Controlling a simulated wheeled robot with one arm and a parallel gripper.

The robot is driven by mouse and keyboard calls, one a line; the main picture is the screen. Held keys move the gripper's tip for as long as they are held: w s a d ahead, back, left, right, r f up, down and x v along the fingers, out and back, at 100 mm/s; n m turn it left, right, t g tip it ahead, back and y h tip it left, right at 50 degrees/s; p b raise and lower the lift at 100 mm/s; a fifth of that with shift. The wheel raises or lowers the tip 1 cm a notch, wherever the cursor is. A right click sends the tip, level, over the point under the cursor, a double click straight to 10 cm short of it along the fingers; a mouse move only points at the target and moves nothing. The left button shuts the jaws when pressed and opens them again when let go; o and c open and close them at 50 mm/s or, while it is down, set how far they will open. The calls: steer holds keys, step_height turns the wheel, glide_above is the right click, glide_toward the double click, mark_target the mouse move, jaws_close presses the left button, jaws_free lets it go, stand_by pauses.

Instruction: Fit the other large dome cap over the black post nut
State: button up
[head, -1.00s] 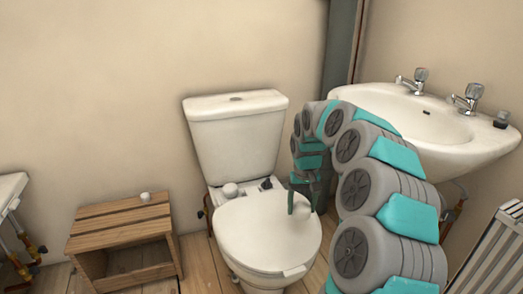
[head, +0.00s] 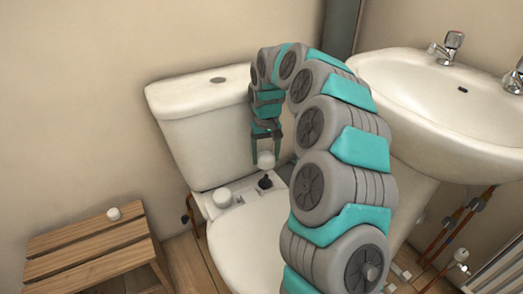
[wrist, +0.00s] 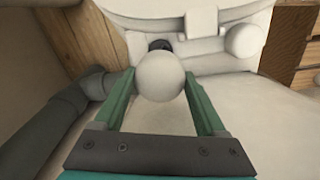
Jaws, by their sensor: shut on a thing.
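A white, round dome cap (head: 266,160) is held between the two green fingers of my gripper (head: 266,148), above the back of the toilet seat. It also shows between the fingertips in the wrist view (wrist: 160,77). The black post nut (head: 265,182) stands just below the cap in the head view, with a small gap in the picture. In the wrist view the black nut (wrist: 159,44) shows beyond the cap, partly hidden by it. Another large white dome cap (head: 222,197) sits on the left side of the hinge area, and no black shows there.
The cistern (head: 200,130) rises close behind the nut. The closed toilet lid (head: 250,240) lies in front. A wooden stool (head: 85,242) at left carries a small white piece (head: 113,213). A basin (head: 450,110) is at right.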

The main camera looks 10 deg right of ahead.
mark_target(266, 179)
steer(key=shift+s+f+b, duration=0.1)
steer(key=shift+f+b, duration=1.2)
steer(key=shift+f, duration=3.4)
steer(key=shift+c, duration=0.8)
steer(key=shift+f, duration=0.2)
steer(key=shift+s+f, duration=0.1)
steer(key=shift+f, duration=0.15)
jaws_close()
steer(key=o, duration=1.1)
jaws_free()
steer(key=shift+f, duration=0.1)
steer(key=o, duration=0.3)
steer(key=shift+r, duration=0.2)
